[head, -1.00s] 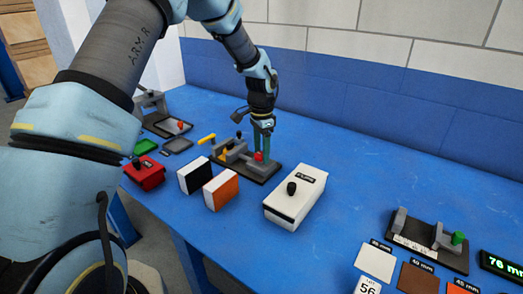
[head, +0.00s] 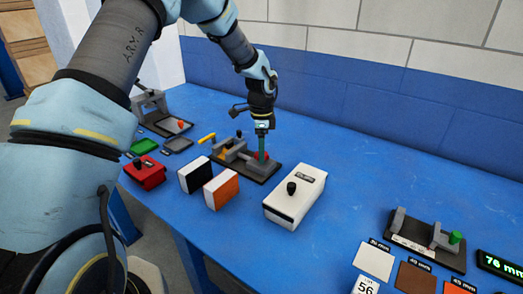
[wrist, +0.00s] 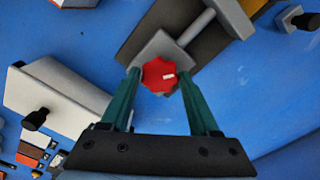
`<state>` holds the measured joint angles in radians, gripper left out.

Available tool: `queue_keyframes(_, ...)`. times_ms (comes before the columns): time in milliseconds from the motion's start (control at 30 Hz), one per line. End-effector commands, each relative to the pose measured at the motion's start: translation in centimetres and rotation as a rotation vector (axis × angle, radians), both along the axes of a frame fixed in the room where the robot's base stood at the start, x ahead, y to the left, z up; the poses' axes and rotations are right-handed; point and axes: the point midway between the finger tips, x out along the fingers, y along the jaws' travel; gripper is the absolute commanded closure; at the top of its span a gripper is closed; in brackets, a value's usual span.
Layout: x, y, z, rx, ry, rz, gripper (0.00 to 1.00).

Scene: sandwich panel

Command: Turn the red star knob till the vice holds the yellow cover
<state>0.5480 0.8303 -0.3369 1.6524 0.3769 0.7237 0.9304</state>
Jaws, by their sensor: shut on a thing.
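The red star knob (wrist: 160,75) sits at the end of the vice screw, with a white mark on its top. My gripper (wrist: 161,77) points down over it, one green finger on each side, shut on the knob. In the head view my gripper (head: 261,158) mostly hides the knob. The grey vice (head: 262,167) stands on a dark base plate. A yellow piece, seemingly the cover (head: 224,153), shows at the vice's left part; its edge also shows in the wrist view. I cannot tell whether the jaw touches it.
A white box with a black knob (head: 296,197) stands close right of the vice. Black-and-white (head: 194,175) and orange-and-white (head: 221,189) blocks stand in front. A red box (head: 146,171) is at left.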

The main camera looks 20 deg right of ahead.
Motion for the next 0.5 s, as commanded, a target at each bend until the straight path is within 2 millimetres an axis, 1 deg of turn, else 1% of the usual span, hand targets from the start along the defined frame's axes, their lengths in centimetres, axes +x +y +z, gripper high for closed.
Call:
queue_keyframes(233, 0.03, 0.05, 0.0, 0.001, 0.0, 0.001, 0.94)
queue_keyframes(267, 0.04, 0.05, 0.0, 0.001, 0.0, 0.001, 0.37)
queue_keyframes(500, 0.03, 0.03, 0.0, 0.001, 0.0, 0.001, 0.1)
